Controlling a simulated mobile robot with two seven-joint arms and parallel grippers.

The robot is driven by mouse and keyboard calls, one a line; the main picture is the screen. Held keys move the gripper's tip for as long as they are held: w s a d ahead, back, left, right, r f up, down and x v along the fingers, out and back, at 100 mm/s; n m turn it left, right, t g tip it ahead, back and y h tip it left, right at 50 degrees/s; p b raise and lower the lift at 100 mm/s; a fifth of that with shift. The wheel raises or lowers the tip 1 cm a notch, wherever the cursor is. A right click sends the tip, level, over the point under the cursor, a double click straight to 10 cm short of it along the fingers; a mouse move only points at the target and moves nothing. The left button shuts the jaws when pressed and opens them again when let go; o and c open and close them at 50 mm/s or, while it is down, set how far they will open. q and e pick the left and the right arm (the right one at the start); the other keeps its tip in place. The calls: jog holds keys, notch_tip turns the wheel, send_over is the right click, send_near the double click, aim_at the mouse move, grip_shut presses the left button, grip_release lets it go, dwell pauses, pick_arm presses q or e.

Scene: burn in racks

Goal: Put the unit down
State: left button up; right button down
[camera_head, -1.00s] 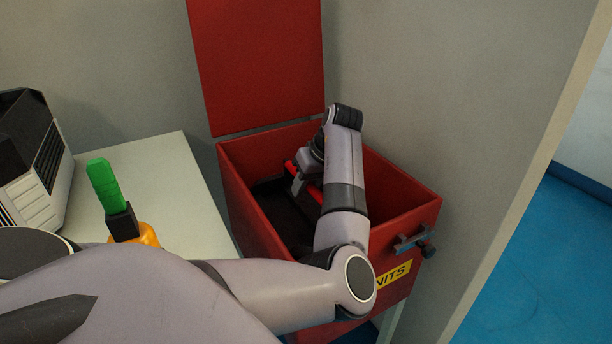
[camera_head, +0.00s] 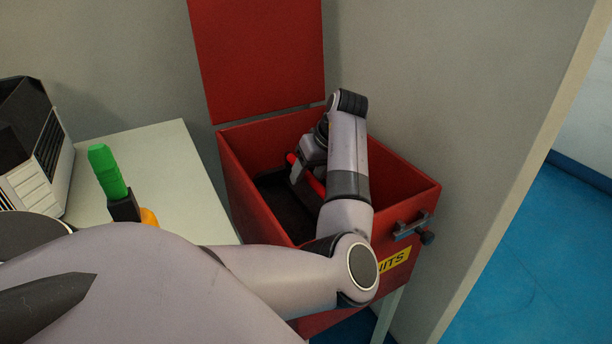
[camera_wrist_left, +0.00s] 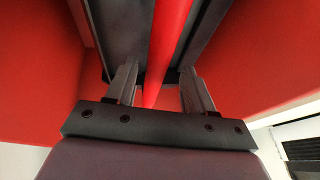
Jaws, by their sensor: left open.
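The unit has a long red handle bar, which shows in the head view (camera_head: 316,183) inside the open red box (camera_head: 405,185). In the left wrist view the red bar (camera_wrist_left: 168,45) runs away from me, with a dark grey body (camera_wrist_left: 125,35) on both sides. My left gripper (camera_wrist_left: 158,88) is open, with one finger on each side of the bar and gaps visible beside it. In the head view my left arm reaches down into the box and hides part of the unit. My right gripper is out of view.
The box's red lid (camera_head: 260,60) stands up against the wall. A latch (camera_head: 413,228) and a yellow label (camera_head: 397,262) are on its front. Left of it, a pale table (camera_head: 185,175) holds a green-handled tool (camera_head: 107,172) and a white-and-black device (camera_head: 45,165).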

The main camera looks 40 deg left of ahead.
pick_arm(q)
jog(key=p+v, duration=0.2)
jog(key=v, duration=0.8)
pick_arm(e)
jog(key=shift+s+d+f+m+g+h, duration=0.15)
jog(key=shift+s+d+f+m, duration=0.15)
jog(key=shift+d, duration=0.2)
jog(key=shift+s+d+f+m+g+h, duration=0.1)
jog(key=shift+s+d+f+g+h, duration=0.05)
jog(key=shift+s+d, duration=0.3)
